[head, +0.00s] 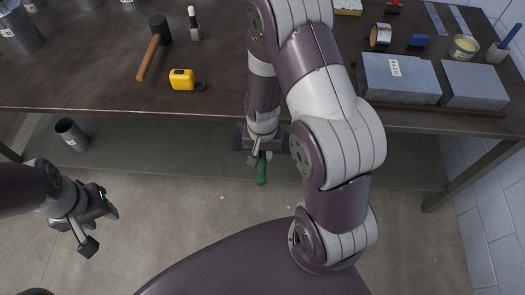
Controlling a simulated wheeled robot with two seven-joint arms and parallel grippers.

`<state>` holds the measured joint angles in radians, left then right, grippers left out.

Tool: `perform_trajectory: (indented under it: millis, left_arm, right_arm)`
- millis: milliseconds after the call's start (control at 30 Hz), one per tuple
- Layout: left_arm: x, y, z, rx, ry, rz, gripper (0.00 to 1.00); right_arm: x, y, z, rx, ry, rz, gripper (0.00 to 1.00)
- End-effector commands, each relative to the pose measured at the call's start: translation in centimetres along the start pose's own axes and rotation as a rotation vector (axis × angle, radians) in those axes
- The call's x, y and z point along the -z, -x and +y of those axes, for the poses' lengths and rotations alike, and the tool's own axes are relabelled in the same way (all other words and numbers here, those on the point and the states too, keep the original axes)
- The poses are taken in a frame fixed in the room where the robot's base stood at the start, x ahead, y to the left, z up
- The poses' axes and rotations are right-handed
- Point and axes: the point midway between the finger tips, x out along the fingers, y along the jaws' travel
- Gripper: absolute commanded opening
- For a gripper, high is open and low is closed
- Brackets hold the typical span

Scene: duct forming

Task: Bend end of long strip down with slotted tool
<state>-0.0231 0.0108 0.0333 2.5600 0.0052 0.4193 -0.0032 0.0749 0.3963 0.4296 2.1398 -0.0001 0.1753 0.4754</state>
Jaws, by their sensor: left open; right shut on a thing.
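My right gripper (258,154) hangs just off the table's front edge, shut on a tool with a green handle (261,173). The handle points down toward the floor; the tool's working end is hidden by the gripper, so I cannot see a slot. My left gripper (98,226) is open and empty in front of the table at the left, well apart from the tool. Two thin grey metal strips (436,18) lie at the back right of the table; I cannot tell whether one is the long strip. My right arm covers the table's middle.
The brown table (220,60) holds a hammer (150,57), a yellow tape measure (182,80), a marker-like bottle (194,25), grey blocks (398,78), a tape roll (380,36) and a tin (463,47). A dark can (71,134) stands below. The front left tabletop is clear.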

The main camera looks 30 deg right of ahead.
Motion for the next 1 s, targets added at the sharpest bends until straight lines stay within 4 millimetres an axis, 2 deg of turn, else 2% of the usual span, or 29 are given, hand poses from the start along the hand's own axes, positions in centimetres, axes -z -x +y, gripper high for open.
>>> perform_trajectory:
  millis: [1000]
  left_arm:
    - [0.0, 0.3, 0.0, 0.0, 0.0, 0.0, 0.43]
  right_arm:
    - [1.1, 0.0, 0.0, 0.0, 0.0, 0.0, 0.0]
